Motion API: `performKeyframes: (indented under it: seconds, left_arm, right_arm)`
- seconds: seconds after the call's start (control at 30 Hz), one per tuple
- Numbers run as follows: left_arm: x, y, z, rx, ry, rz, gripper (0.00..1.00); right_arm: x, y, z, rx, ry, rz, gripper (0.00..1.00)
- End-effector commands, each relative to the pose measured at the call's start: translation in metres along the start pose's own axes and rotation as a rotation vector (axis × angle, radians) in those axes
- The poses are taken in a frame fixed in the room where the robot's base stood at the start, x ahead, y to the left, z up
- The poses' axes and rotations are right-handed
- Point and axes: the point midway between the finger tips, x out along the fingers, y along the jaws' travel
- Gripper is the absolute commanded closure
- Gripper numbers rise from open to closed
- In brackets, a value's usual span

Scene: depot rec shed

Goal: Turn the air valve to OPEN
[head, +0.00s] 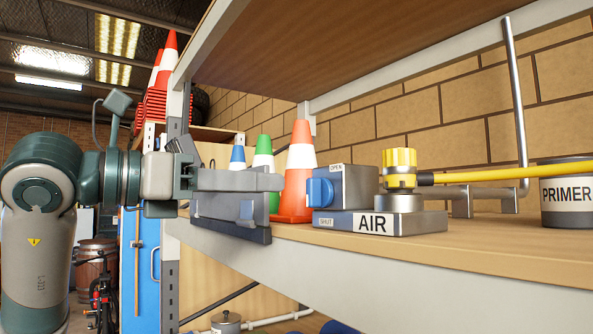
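The air valve is a grey block (358,186) on a flat grey base labelled AIR (410,223), standing on the wooden shelf. A blue handle (319,192) is on the block's left face. An OPEN label (336,168) is above the handle and a SHUT label (326,222) is below it. Which label the handle points to is unclear. My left gripper (268,205) is left of the handle, with a small gap showing between them in the picture. It is seen from the side, so its opening is unclear. Nothing shows in it. My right gripper is out of view.
A yellow coupling (400,168) and hose (500,175) run right from the valve. A PRIMER tin (567,194) stands far right. Orange (299,170), green (263,155) and blue (237,158) cones stand behind my gripper. An upper shelf (340,55) overhangs; a metal upright (171,265) is at left.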

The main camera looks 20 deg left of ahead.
Motion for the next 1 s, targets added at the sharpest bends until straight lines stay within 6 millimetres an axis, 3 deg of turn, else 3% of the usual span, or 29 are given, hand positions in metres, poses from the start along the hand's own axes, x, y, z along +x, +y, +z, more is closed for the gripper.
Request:
performKeyframes:
  seconds: [0.2,0.4,0.87,1.0]
  left_arm:
    - [0.039,-0.001,0.003,-0.001,0.002,-0.003,0.7]
    - [0.062,0.0,0.002,0.0,0.001,-0.001,0.7]
    - [0.072,0.0,0.0,0.001,-0.001,0.0,0.7]
    - [0.072,0.0,0.0,0.001,-0.001,0.0,0.98]
  right_arm:
    - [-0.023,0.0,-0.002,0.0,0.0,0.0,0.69]
    - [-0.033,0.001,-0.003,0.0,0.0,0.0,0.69]
    - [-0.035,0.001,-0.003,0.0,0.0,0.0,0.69]
    - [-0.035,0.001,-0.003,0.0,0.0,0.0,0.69]
